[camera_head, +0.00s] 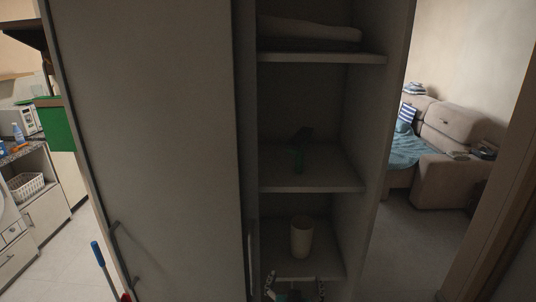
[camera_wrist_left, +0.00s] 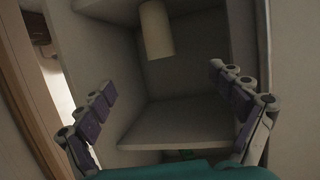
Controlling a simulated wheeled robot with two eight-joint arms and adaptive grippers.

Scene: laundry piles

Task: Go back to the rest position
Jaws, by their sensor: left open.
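My left gripper (camera_head: 295,288) is at the bottom edge of the head view, in front of the lower part of the open shelf unit (camera_head: 322,189). In the left wrist view its two fingers (camera_wrist_left: 162,78) are spread wide, with nothing between the tips. A pale cup (camera_head: 301,237) stands upright on the lower shelf; it also shows in the left wrist view (camera_wrist_left: 157,30), apart from the fingers. My right gripper is in neither view.
A folded pale item (camera_head: 308,30) lies on the top shelf. A large closed door (camera_head: 150,140) with handles is left of the shelves. A blue-handled tool (camera_head: 98,253) stands before it. A kitchen with a white basket (camera_head: 27,187) is left; a sofa (camera_head: 450,150) and open floor are right.

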